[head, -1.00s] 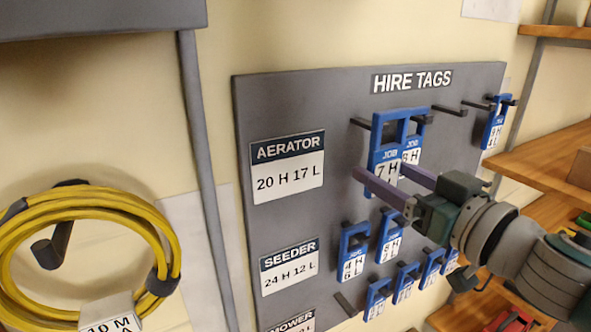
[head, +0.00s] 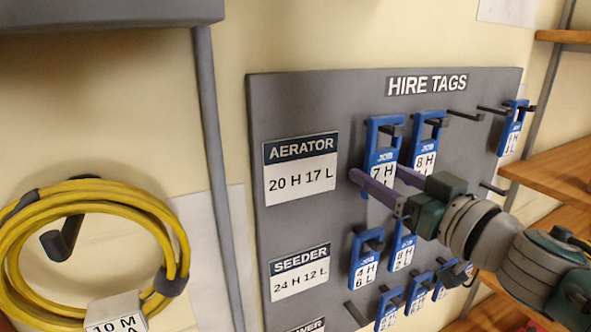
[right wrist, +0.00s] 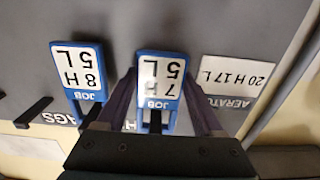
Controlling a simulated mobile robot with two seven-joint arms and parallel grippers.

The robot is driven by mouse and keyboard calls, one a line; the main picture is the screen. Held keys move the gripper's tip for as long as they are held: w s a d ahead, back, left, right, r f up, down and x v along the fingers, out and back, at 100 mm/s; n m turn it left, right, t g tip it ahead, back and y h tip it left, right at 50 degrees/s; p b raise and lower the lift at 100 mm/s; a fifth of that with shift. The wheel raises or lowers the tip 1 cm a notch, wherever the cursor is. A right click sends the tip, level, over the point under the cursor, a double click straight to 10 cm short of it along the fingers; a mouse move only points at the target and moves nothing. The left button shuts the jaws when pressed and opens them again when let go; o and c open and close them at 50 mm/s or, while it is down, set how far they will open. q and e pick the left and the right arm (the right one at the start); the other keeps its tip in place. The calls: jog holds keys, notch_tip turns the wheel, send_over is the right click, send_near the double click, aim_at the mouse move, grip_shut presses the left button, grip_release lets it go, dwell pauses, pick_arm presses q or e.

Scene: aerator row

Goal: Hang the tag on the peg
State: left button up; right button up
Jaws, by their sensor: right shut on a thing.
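The blue-framed tag reading 7 H (head: 380,168) is at the left end of the aerator row on the grey board. It is upright, and the wrist view shows it upside down as 7 H 5 L (right wrist: 160,82). My right gripper (head: 379,186) is shut on its lower part, one purple finger at each side. The aerator row's first peg (head: 391,131) shows its dark end in the tag's top opening and appears to pass through it. Whether the frame rests on the peg I cannot tell. My left gripper is not in view.
The 8 H tag (head: 427,150) hangs close to the right on its peg. A bare peg (head: 465,115) and another tag (head: 513,128) are further right. Several tags hang below, near my right arm. Wooden shelves (head: 560,155) stand at right, a yellow hose (head: 90,200) at left.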

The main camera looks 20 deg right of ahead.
dwell(0.3)
jog(key=o, duration=1.2)
jog(key=shift+s, duration=0.1)
jog(key=shift+s+d+p, duration=0.1)
jog(key=shift+s+p, duration=0.35)
jog(key=shift+s, duration=0.9)
jog(key=shift+s+d+p, duration=0.15)
jog(key=shift+s+p, duration=0.15)
jog(key=shift+s, duration=1.25)
jog(key=shift+s+d+p, duration=0.1)
jog(key=shift+s+p, duration=0.15)
jog(key=shift+s, duration=1.25)
